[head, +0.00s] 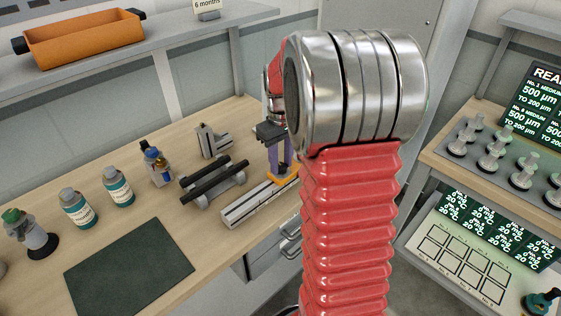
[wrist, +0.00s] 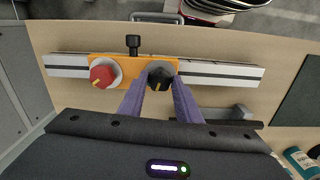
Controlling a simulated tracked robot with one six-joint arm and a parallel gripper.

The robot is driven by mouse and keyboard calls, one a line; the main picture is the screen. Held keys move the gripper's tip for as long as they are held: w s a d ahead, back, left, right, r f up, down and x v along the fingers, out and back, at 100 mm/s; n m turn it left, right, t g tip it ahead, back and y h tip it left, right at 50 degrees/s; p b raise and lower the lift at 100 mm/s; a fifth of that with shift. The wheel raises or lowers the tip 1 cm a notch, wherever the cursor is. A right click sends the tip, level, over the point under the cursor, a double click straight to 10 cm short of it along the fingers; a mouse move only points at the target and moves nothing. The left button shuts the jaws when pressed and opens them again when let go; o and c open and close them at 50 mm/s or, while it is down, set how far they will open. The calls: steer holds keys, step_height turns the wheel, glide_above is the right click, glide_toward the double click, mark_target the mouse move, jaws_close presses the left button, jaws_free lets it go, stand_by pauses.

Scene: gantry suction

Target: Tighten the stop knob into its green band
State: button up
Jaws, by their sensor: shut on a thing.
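In the wrist view an orange carriage (wrist: 110,62) sits on a pale metal rail (wrist: 220,73). A round black knob (wrist: 159,74) with a yellow pointer mark stands at the carriage's right end. My gripper (wrist: 160,86) has its two purple fingers shut on that black knob, one on each side. A red knob (wrist: 102,74) with a yellow mark is at the carriage's left, and another black knob (wrist: 133,42) sticks out from its far edge. I cannot make out a green band. In the head view the rail (head: 250,206) lies near the bench edge, and my arm hides part of the carriage.
Teal-labelled bottles (head: 118,188), a dark mat (head: 130,265) and a black-barred stand (head: 215,180) are on the bench (head: 165,230) left of the rail. An orange bin (head: 85,38) is on the shelf above. A rack of metal pieces (head: 495,150) stands at right.

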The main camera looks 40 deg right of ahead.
mark_target(281, 165)
steer(key=o, duration=1.1)
steer(key=shift+c, duration=0.2)
step_height(281, 165, up, 14)
